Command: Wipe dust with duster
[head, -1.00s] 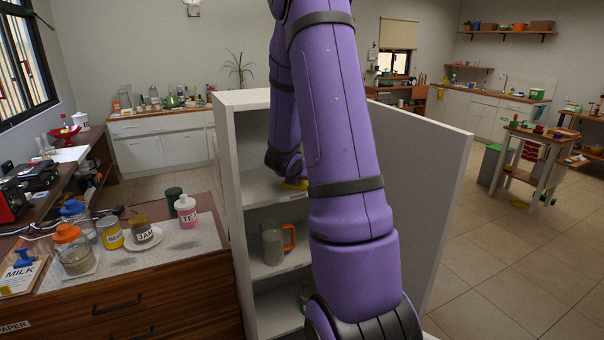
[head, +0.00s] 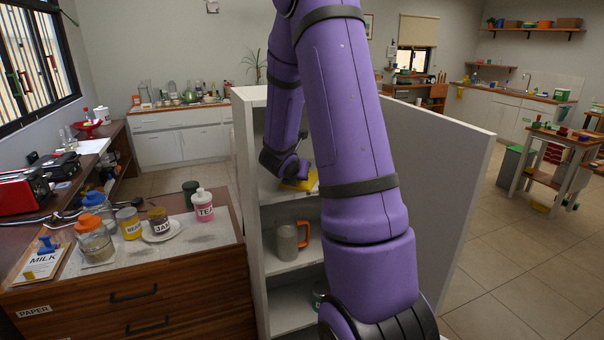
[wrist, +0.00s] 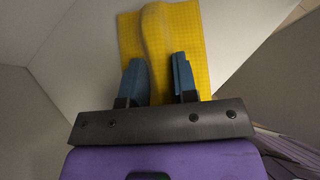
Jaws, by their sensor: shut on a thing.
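The yellow duster (wrist: 190,30) is a flat pad with a raised ridge along its middle. My gripper (wrist: 160,75) is shut on this ridge, with one blue-grey finger on each side. In the head view the duster (head: 302,182) shows as a yellow patch in the upper compartment of the white shelf unit (head: 250,200), beside my wrist. My arm hides part of this compartment. I cannot tell whether the pad touches the shelf board, and no dust is clear to see.
An orange-handled mug (head: 287,242) stands in the compartment below. A white door panel (head: 440,150) is to the right.

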